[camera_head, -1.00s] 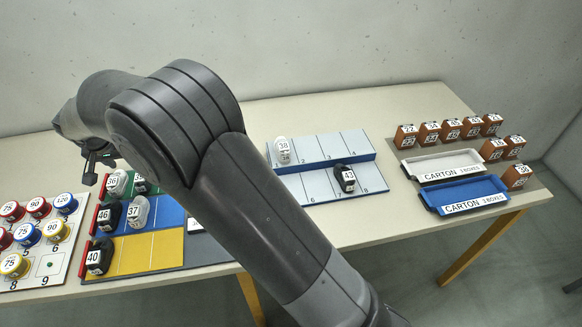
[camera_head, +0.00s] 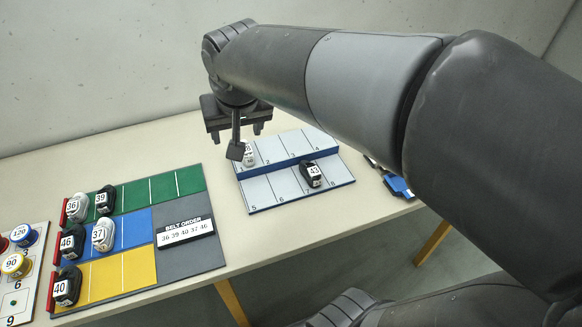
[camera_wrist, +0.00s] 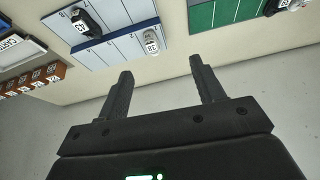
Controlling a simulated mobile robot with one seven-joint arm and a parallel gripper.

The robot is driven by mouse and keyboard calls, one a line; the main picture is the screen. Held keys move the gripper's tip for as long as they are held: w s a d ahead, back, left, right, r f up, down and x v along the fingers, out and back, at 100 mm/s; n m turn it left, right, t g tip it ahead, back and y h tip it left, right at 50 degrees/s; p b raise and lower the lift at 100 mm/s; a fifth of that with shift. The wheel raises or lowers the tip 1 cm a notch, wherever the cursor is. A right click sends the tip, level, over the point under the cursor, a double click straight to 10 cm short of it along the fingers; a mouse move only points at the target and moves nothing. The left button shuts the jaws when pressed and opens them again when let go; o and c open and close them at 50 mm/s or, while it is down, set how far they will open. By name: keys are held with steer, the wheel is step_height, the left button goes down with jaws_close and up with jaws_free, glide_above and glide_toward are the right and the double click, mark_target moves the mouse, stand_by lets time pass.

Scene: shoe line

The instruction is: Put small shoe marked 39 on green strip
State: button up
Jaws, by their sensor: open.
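The shoe marked 39 (camera_head: 105,199) is small and black. It stands on the green strip (camera_head: 164,189) toward its left end, just right of the white shoe marked 36 (camera_head: 76,207). My gripper (camera_head: 238,138) is open and empty, right of the green strip, above the back left of the grey shelf and partly in front of the white shoe marked 38 (camera_head: 249,155). In the wrist view my gripper (camera_wrist: 160,75) shows its two fingers apart with nothing between them. The green strip also shows there (camera_wrist: 222,12) at the top, with a dark shoe at the frame edge.
A blue strip (camera_head: 140,227) holds shoes 46 and 37, and a yellow strip (camera_head: 105,276) holds shoe 40. A belt order sign (camera_head: 186,232) reads 36 39 40 37 46. Black shoe 43 (camera_head: 312,174) stands on the grey shelf's lower step. Brown boxes (camera_wrist: 35,80) lie beyond.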

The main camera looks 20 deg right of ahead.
steer(key=s+d+f, duration=0.3)
steer(key=s+d, duration=0.4)
steer(key=s, duration=0.5)
steer(key=shift+s+t, duration=0.35)
steer(key=shift+t, duration=0.05)
